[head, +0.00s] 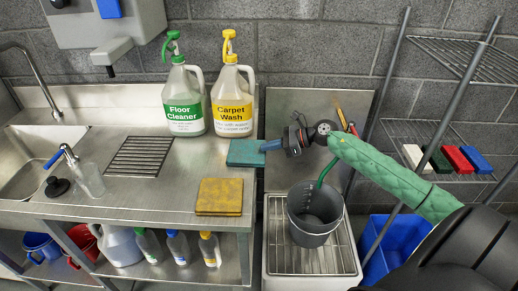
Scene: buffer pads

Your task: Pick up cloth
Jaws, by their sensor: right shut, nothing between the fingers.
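A teal folded cloth (241,154) lies flat on the steel counter, near its right edge. A yellow folded cloth (219,197) lies nearer the front of the counter. I cannot tell whether the tips touch the teal cloth. My left gripper is out of view.
Floor cleaner (184,103) and carpet wash (232,103) jugs stand behind the teal cloth. A grey bucket (315,218) stands on a grated basin below my right forearm. Several coloured pads, including a red one (457,160), lie on the wire rack at right. A sink (35,165) is at left.

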